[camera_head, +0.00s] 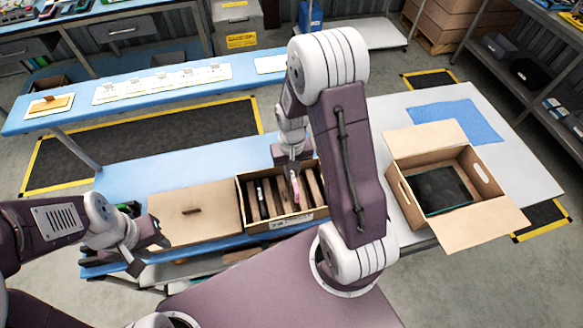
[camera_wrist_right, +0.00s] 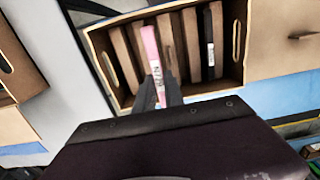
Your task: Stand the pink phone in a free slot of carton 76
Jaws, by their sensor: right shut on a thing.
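My right gripper (camera_head: 292,160) is shut on the pink phone (camera_head: 296,190), which points down at the open slotted carton (camera_head: 277,227). In the right wrist view the pink phone (camera_wrist_right: 152,58) stretches from the fingers over the brown dividers of the carton (camera_wrist_right: 234,82). I cannot tell whether its lower end is inside a slot. A black phone (camera_wrist_right: 209,45) with a white label stands in a slot toward the right there. The carton's front label is too small to read. My left gripper (camera_head: 150,250) is open and empty, left of the closed carton.
A closed brown carton (camera_head: 190,222) adjoins the slotted carton on the blue bench (camera_head: 130,180). An open carton (camera_head: 408,190) with a dark inside stands on the white table (camera_head: 385,110) at the right, near a blue mat (camera_head: 455,120). My right arm hides part of the middle.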

